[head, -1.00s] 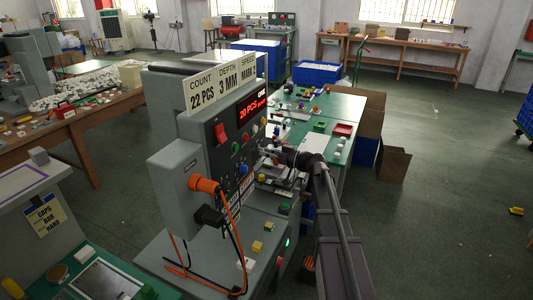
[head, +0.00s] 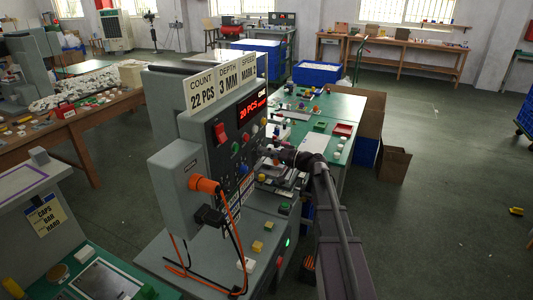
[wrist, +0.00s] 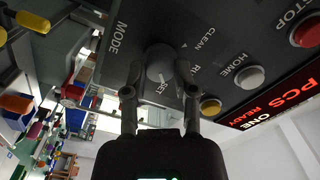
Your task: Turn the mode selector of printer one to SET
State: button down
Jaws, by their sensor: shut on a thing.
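Printer one (head: 172,168) is the grey machine in the middle of the head view. Its red display reads 20 PCS, and the wrist view shows READY and ONE. In the wrist view the mode selector (wrist: 158,58) is a round dark knob on the panel, beside the words MODE, CLEAN, a partly hidden label and SET. A short pale mark on the knob faces the SET label (wrist: 163,88). My gripper (wrist: 158,68) has one finger on each side of the knob and is shut on it. In the head view my gripper (head: 272,154) is at the panel, its fingertips hard to see.
A white HOME button (wrist: 250,77), a yellow button (wrist: 210,106) and a red STOP button (wrist: 306,32) lie close to the knob. An orange cable (head: 233,240) hangs at the printer's front. A green table (head: 345,105) with small parts stands behind.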

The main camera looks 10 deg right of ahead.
jog(key=shift+m, duration=1.3)
jog(key=shift+c, duration=2)
grip_release()
jog(key=v, duration=1.2)
